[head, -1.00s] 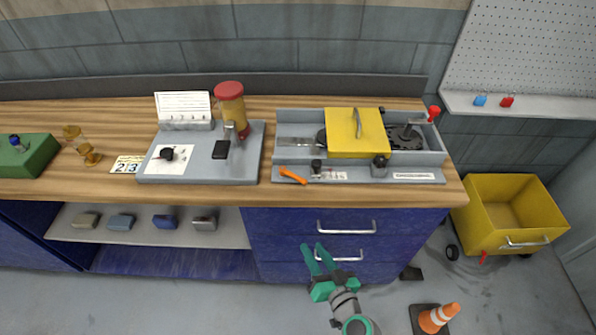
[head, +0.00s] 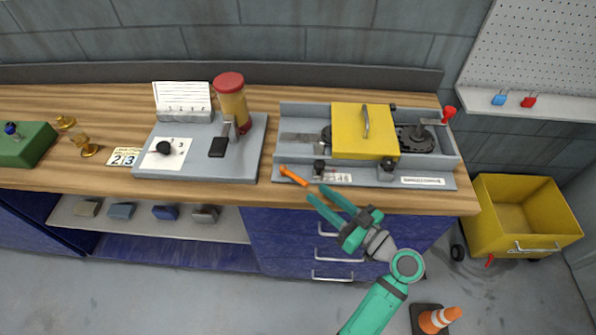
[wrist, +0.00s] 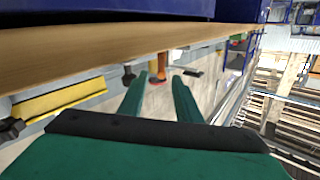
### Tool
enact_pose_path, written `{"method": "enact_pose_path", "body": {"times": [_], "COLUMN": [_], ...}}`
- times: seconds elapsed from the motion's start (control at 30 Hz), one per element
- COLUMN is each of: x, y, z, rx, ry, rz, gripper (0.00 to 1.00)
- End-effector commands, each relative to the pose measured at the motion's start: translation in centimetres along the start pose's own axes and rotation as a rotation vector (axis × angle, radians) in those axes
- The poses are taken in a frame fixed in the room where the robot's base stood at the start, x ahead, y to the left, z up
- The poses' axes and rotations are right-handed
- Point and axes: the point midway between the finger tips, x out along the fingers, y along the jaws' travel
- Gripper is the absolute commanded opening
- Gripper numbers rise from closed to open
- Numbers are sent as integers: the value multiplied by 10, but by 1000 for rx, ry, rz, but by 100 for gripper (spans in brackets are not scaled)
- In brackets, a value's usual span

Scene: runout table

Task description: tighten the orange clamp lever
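The orange clamp lever (head: 293,175) lies at the front left corner of the grey fixture (head: 277,162) on the bench, angled down to the right. In the wrist view the orange lever (wrist: 162,68) shows beyond and between my fingertips. My gripper (head: 320,193) is just in front of the bench edge, below and right of the lever in the head view. Its two green fingers are apart with nothing between them, and they do not touch the lever. In the wrist view my gripper (wrist: 160,82) is also open and empty.
A yellow cover (head: 350,145) sits on the fixture, with a dark knob (head: 319,166) right of the lever. A grey plate with a red-capped jar (head: 231,100) stands to the left. A yellow bin (head: 490,235) and an orange cone (head: 440,318) stand on the floor at right.

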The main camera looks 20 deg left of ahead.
Motion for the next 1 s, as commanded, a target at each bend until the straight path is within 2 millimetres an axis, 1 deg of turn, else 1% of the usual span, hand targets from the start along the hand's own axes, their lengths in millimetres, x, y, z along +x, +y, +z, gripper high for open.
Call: {"method": "enact_pose_path", "body": {"times": [0.17,0.4,0.53,0.7,1.0], "x": [25,68,86,98,100], "y": [0,0,0,0,0], "z": [0,0,0,1,1], "rx": [0,1,0,1,1], "ry": [-1,-1,-1,-1,-1], "rz": [0,0,-1,0,2], "gripper": [31,31,31,31,31]}}
